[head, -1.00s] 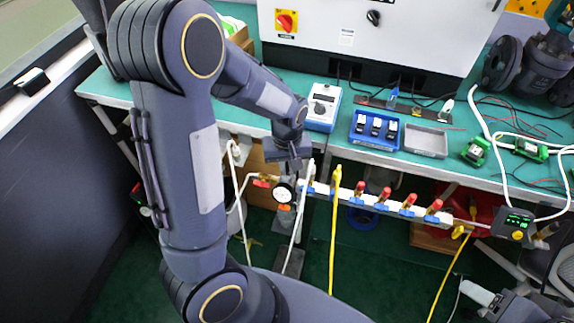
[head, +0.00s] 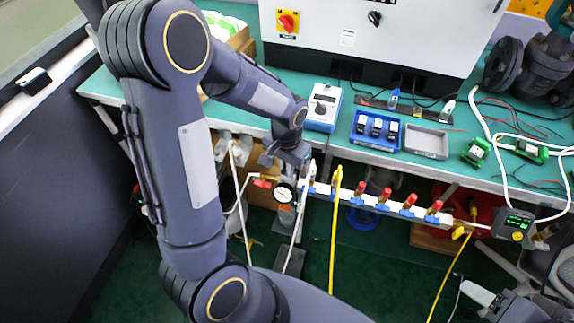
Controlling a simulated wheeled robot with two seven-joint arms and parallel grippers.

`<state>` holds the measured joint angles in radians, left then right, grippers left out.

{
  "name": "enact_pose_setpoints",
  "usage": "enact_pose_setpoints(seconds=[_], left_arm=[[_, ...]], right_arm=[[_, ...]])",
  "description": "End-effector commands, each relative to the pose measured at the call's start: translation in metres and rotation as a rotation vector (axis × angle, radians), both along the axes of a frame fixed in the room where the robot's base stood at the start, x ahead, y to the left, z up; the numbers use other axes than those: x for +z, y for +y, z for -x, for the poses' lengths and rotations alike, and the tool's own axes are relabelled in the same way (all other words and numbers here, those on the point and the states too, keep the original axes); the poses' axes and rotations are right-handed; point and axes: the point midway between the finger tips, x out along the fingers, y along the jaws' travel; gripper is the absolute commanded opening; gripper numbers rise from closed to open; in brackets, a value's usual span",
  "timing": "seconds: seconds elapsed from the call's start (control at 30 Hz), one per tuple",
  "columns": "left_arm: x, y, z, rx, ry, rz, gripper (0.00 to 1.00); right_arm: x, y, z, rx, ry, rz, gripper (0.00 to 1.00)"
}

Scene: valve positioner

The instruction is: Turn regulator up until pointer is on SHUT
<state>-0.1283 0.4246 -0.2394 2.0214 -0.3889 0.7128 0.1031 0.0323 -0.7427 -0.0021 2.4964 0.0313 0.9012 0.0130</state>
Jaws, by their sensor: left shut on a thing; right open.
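My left gripper (head: 288,158) reaches down in front of the bench edge, at the left end of the white manifold rail. It is shut on the regulator's knob, which the gripper mostly hides. Just below it is a round white gauge (head: 284,193) with a dark rim; its reading is too small to tell. A red-handled part (head: 262,183) sits left of the gauge. The pointer and the SHUT mark cannot be made out. My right gripper (head: 478,292) is partly in view at the bottom right, open and away from everything.
The manifold rail (head: 322,188) carries several red-topped valves and a yellow one (head: 337,175). A positioner with a green display (head: 516,224) hangs at the right. The green bench (head: 345,142) holds a blue calibrator (head: 323,108), a blue tray (head: 375,131) and a grey tray (head: 426,141).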

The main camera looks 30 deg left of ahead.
Motion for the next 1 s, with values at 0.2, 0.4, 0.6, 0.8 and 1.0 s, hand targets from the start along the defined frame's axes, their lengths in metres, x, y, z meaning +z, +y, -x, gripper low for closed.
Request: enact_pose_setpoints(seconds=[0.2,0.4,0.6,0.8,1.0], left_arm=[[0.0007,0.0005,-0.0006,-0.057,-0.002,0.0,0.0],[0.0008,0.0005,-0.0007,-0.072,-0.002,-0.001,0.0],[0.0008,0.0005,-0.0008,-0.072,-0.002,-0.001,0.0],[0.0008,0.0005,-0.0008,-0.071,-0.002,-0.001,0.22],[0.0004,0.0004,-0.0003,-0.071,-0.001,0.0,0.31]], right_arm=[[0.0005,0.0,0.0,0.0,0.0,0.0,0.58],[0.0005,0.0,0.0,0.0,0.0,0.0,0.58],[0.0005,0.0,0.0,0.0,0.0,0.0,0.58],[0.0005,0.0,0.0,0.0,0.0,0.0,0.58],[0.0004,0.0,0.0,0.0,0.0,0.0,0.58]])
